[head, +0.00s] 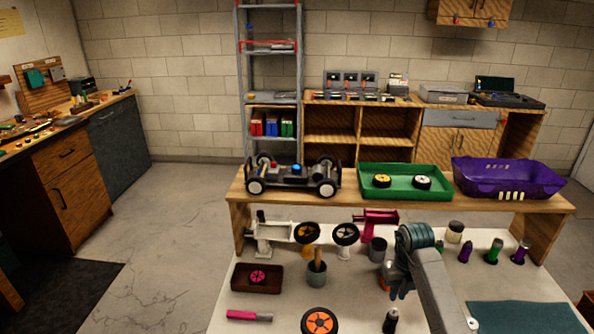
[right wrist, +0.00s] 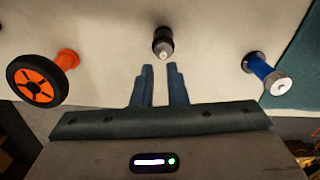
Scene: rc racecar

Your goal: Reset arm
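My right gripper (head: 393,292) hangs over the white worktable in the head view, its teal fingers pointing down. In the right wrist view, the fingers (right wrist: 159,70) are apart with nothing between them. A small black bottle-like item (right wrist: 162,42) stands just beyond the fingertips, not touching them; a black item (head: 390,320) also shows near the gripper in the head view. My left gripper is not in view. The racecar chassis (head: 292,175) sits on the raised wooden shelf, with wheels on it.
A green tray (head: 365,188) with two wheels and a purple bin (head: 508,190) stand on the shelf. A teal mat (head: 525,317) lies at right.

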